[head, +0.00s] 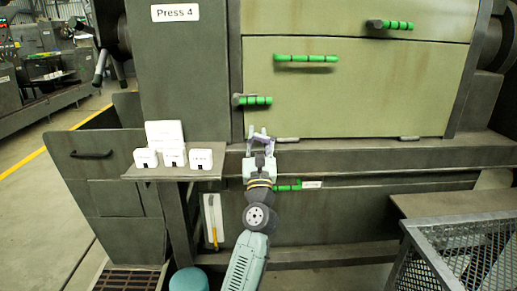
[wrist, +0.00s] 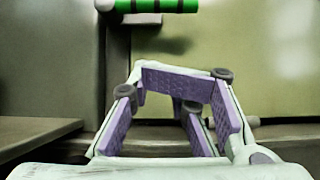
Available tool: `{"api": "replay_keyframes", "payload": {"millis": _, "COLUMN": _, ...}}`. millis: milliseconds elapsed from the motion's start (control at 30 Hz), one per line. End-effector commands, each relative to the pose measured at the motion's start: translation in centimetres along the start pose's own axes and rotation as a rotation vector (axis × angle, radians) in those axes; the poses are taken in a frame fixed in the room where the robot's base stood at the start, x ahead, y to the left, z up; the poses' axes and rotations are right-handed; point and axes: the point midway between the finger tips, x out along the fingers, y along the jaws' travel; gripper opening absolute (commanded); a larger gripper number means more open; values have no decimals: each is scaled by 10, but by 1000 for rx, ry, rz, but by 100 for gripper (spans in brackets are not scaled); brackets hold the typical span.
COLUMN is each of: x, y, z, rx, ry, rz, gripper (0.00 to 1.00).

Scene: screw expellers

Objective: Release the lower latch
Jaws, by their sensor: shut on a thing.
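The lower latch (head: 253,100), a dark pivot with a green ribbed handle, lies sideways at the left edge of the lower green panel. The wrist view shows its green handle (wrist: 158,5) at the top edge, beyond and above my fingers. My gripper (head: 261,134), with purple-padded fingers, is below the latch in front of the press ledge. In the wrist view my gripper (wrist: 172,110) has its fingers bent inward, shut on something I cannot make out. The green latch handle is apart from the fingers.
An upper latch (head: 390,24) and a fixed green handle (head: 307,58) are on the panels above. Another green handle (head: 287,187) sits low beside my arm. A shelf (head: 172,173) with white boxes juts out at left. A mesh crate (head: 460,245) stands at right.

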Motion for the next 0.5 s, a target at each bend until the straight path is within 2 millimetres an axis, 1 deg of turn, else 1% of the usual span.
{"api": "replay_keyframes", "payload": {"millis": 33, "x": 12, "y": -1, "z": 2, "rx": 1, "ry": -1, "rz": -2, "gripper": 0}}
{"api": "replay_keyframes", "payload": {"millis": 67, "x": 17, "y": -1, "z": 7, "rx": 1, "ry": -2, "rz": -1, "gripper": 0}}
{"api": "replay_keyframes", "payload": {"millis": 100, "x": 22, "y": 0, "z": 14, "rx": 1, "ry": -3, "rz": 0, "gripper": 0}}
{"api": "replay_keyframes", "payload": {"millis": 200, "x": 30, "y": 0, "z": 22, "rx": 0, "ry": -1, "rz": 0, "gripper": 0}}
{"api": "replay_keyframes", "payload": {"millis": 300, "x": 35, "y": 0, "z": 27, "rx": 1, "ry": -1, "rz": 0, "gripper": 0}}
{"api": "replay_keyframes", "payload": {"millis": 500, "x": 37, "y": 0, "z": 28, "rx": 0, "ry": 1, "rz": -1, "gripper": 0}}
